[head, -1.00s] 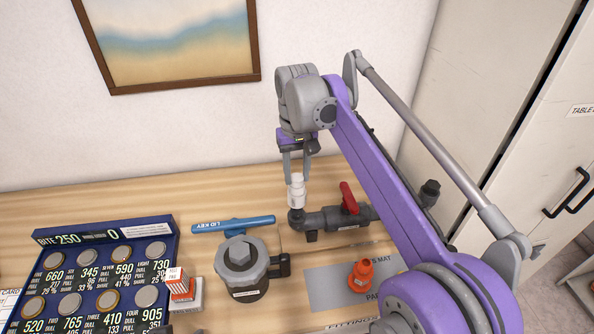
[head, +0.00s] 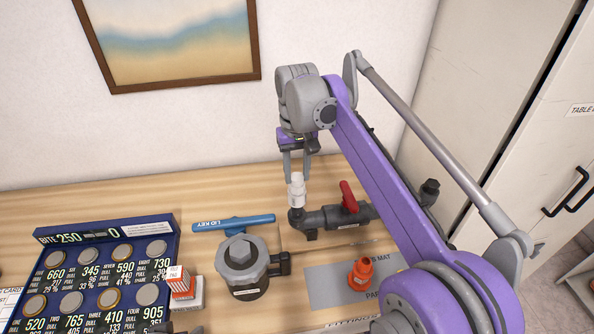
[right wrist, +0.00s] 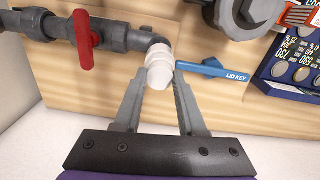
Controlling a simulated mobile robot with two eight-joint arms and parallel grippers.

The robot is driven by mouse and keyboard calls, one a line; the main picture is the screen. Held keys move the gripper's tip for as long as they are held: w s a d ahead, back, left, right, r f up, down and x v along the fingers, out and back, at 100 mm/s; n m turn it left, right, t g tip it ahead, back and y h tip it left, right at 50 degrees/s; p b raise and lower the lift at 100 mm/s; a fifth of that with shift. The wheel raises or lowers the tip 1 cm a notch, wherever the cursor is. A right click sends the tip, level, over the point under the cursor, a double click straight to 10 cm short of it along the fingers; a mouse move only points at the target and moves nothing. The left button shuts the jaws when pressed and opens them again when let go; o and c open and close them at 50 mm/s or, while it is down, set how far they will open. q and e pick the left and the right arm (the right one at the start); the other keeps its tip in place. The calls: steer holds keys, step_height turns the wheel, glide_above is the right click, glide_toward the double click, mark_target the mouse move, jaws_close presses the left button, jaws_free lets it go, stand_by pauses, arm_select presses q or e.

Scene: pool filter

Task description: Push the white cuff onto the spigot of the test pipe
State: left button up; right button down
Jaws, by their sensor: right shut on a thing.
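The white cuff (head: 296,190) stands upright at the top of the grey elbow end of the test pipe (head: 311,219). My right gripper (head: 298,176) comes down from above and is shut on the cuff. In the right wrist view the cuff (right wrist: 159,72) sits between the fingertips (right wrist: 159,82), in line with the dark pipe's elbow (right wrist: 152,42). The spigot is hidden by the cuff, and I cannot tell how far the cuff is over it.
A red valve handle (head: 349,198) stands on the pipe to the right. The blue lid key (head: 234,224) and a grey filter housing (head: 242,263) are to the left. An orange fitting (head: 361,275) stands on the grey mat (head: 327,292). A blue coin tray (head: 105,233) is at far left.

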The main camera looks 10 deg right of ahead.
mark_target(297, 186)
arm_select(q)
steer(key=shift+s+f+b, duration=0.25)
steer(key=shift+f+b, duration=0.3)
steer(key=shift+f, duration=0.15)
steer(key=shift+s+f+b, duration=0.25)
steer(key=shift+f+b, duration=0.25)
steer(key=shift+f, duration=0.2)
arm_select(e)
steer(key=shift+f, duration=2.5)
steer(key=shift+c, duration=2)
jaws_free()
steer(key=shift+w+r+p, duration=0.1)
steer(key=shift+r+p, duration=1.35)
steer(key=shift+r, duration=1.1)
arm_select(q)
steer(key=r, duration=0.1)
steer(key=w+r, duration=0.1)
steer(key=r, duration=0.2)
steer(key=shift+w, duration=0.35)
arm_select(e)
steer(key=shift+f, duration=0.1)
